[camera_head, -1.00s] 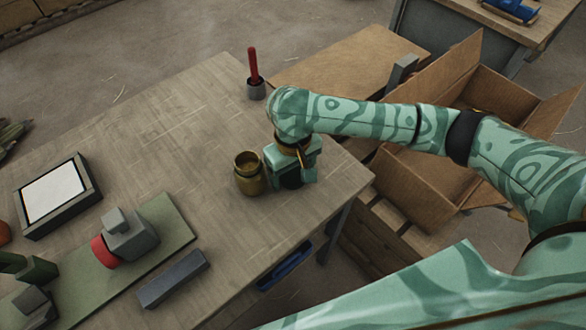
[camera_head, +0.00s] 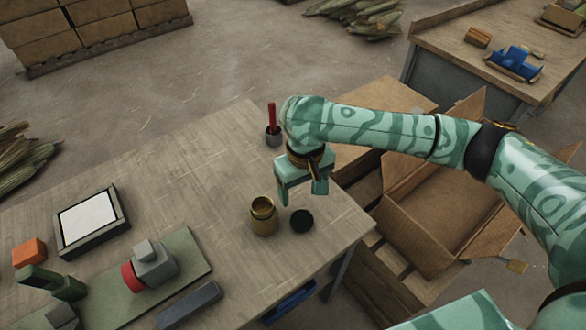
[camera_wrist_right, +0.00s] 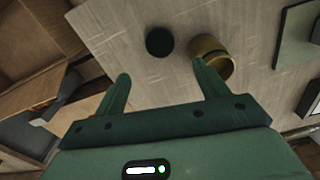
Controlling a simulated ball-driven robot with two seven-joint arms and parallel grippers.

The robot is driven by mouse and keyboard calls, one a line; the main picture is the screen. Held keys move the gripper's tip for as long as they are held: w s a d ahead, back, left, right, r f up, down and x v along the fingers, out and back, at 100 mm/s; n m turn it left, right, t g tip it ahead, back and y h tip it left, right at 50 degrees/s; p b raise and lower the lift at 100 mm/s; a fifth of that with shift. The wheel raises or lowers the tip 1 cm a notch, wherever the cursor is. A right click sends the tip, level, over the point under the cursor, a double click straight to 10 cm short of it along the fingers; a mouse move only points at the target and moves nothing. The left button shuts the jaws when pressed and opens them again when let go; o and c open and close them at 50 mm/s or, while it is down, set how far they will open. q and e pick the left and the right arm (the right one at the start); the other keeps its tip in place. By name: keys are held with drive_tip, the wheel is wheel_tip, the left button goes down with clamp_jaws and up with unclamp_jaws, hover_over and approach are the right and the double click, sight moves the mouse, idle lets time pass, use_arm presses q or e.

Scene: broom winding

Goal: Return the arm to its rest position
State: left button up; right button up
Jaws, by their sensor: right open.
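My right arm comes in from the right in the head view. Its right gripper (camera_head: 302,197) is open and empty, above the table (camera_head: 200,165) near its right end. In the right wrist view the two fingers (camera_wrist_right: 160,88) stand wide apart with nothing between them. A brass-coloured jar (camera_head: 263,218) stands upright on the table below the gripper; it also shows in the right wrist view (camera_wrist_right: 212,58). A dark round disc (camera_head: 302,221) lies flat beside the jar, apart from it, and shows in the wrist view (camera_wrist_right: 159,41). My left gripper is not in view.
A grey cup with a red-handled tool (camera_head: 272,125) stands at the far edge. A framed white panel (camera_head: 90,222), an orange block (camera_head: 29,252), a green board with a grey fixture (camera_head: 154,262) and a dark bar (camera_head: 190,304) lie left. An open cardboard box (camera_head: 430,235) stands right.

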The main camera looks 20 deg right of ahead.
drive_tip(key=s+a+f+n+t+y, duration=0.35)
drive_tip(key=s+a+n, duration=0.2)
drive_tip(key=a, duration=0.35)
drive_tip(key=s+d+t+h, duration=0.1)
drive_tip(key=s+d+h, duration=0.4)
drive_tip(key=d, duration=0.7)
drive_tip(key=s+d+t+h, duration=0.25)
drive_tip(key=s+d, duration=0.45)
drive_tip(key=d, duration=0.6)
drive_tip(key=s+a+f+g+y, duration=0.1)
drive_tip(key=s+a+f, duration=0.1)
drive_tip(key=f, duration=0.7)
drive_tip(key=s+a+f+m+g+y, duration=0.1)
drive_tip(key=s+f+g, duration=0.15)
drive_tip(key=f, duration=0.75)
drive_tip(key=s+a+f+y, duration=0.1)
drive_tip(key=s+a+f, duration=0.1)
drive_tip(key=f, duration=0.7)
drive_tip(key=s+f+m+g, duration=0.1)
drive_tip(key=s+f, duration=0.5)
drive_tip(key=s, duration=0.3)
drive_tip(key=s+f+m+g+y, duration=0.1)
drive_tip(key=s+f+m+g, duration=0.1)
drive_tip(key=s+f, duration=0.4)
drive_tip(key=s, duration=0.4)
drive_tip(key=shift+f, duration=0.4)
